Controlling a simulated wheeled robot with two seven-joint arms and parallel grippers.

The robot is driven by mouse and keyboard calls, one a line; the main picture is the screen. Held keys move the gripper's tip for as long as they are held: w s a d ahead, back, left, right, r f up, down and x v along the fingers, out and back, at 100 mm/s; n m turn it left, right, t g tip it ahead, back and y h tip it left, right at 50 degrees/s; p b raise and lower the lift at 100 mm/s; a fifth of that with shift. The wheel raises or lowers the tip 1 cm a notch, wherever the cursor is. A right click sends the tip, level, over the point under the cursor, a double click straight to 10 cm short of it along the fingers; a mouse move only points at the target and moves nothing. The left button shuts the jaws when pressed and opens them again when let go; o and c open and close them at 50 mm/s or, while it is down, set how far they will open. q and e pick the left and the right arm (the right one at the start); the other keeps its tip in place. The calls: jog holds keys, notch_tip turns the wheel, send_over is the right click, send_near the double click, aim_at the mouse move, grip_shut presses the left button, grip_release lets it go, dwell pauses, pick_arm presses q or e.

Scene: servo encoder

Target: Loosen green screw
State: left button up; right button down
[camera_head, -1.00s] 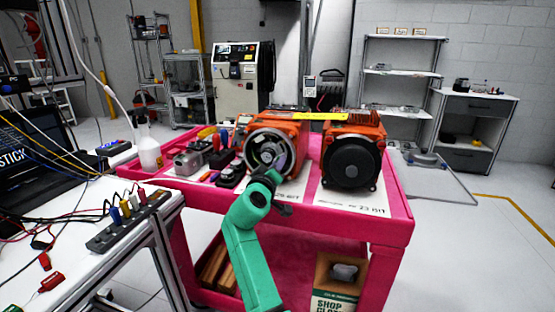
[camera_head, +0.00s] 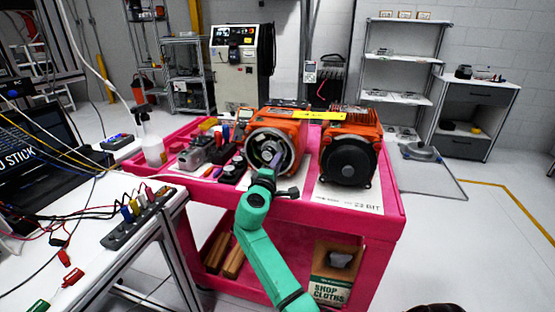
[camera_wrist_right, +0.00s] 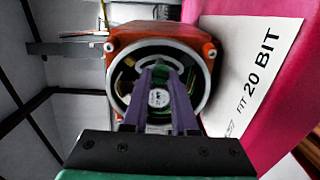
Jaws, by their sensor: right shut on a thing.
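The left orange servo motor (camera_head: 288,128) stands on the pink cart, its round open face towards me. It also shows in the right wrist view (camera_wrist_right: 204,52), with a pale ring and wires inside. My right gripper (camera_wrist_right: 160,72) reaches into that opening with its two purple fingers close together. A small green piece, seemingly the green screw (camera_wrist_right: 161,74), shows between the fingertips, mostly hidden by them. In the head view my right gripper (camera_head: 277,162) is at the motor face, and the screw cannot be made out. My left gripper is not in view.
A second orange motor (camera_head: 347,161) with a black round cover stands to the right. A yellow strip (camera_head: 320,115) lies across both motors. Tools and a spray bottle (camera_head: 151,140) are at the cart's left. A white bench (camera_head: 60,250) with cables is nearer left.

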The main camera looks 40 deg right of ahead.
jog(key=shift+n, duration=0.3)
jog(key=c, duration=0.7)
grip_release()
jog(key=b+v, duration=0.1)
jog(key=v, duration=1.3)
jog(key=shift+s+a+b, duration=0.15)
jog(key=shift+a+b, duration=0.05)
jog(key=shift+b, duration=0.2)
